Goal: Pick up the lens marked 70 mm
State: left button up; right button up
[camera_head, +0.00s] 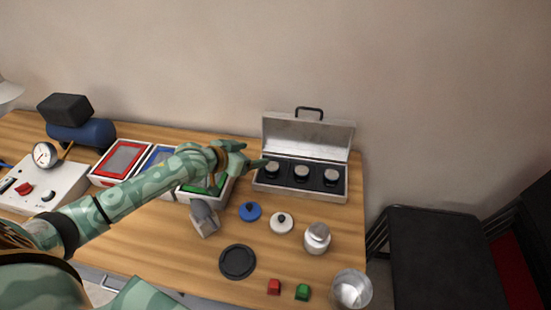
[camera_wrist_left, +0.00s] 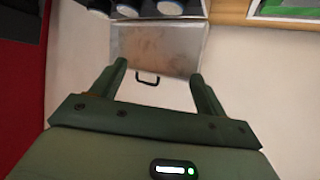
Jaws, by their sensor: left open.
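A metal case (camera_head: 300,193) stands open at the back right of the table, its lid (camera_head: 305,132) raised against the wall side. Three dark lenses with pale tops sit in a row in it: left lens (camera_head: 272,169), middle lens (camera_head: 302,172), right lens (camera_head: 331,176). I cannot read any marking on them. My left gripper (camera_head: 252,156) is open and empty, just left of the case. In the left wrist view, the gripper (camera_wrist_left: 158,69) points toward the case lid (camera_wrist_left: 160,48); the lenses (camera_wrist_left: 168,6) are cut off at the top edge. My right gripper is not in view.
Trays with red, blue and green panels lie left of the case; my left arm crosses them. A blue knobbed disc (camera_head: 250,211), a white one (camera_head: 281,223), a metal pot (camera_head: 316,238), a black disc (camera_head: 237,262) and a glass (camera_head: 351,289) stand in front. A dark chair (camera_head: 440,260) is right.

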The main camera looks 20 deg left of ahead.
pick_arm(q)
jog(key=b, duration=0.3)
send_near(272, 167)
jog(key=shift+w+r, duration=0.1)
jog(key=shift+w, duration=0.05)
jog(key=shift+w+d+f, duration=0.1)
jog(key=shift+w+f, duration=0.55)
jog(key=shift+w, duration=0.05)
jog(key=b+x, duration=0.3)
jog(key=x, duration=0.3)
jog(key=shift+r, duration=0.1)
jog(key=c, duration=1.1)
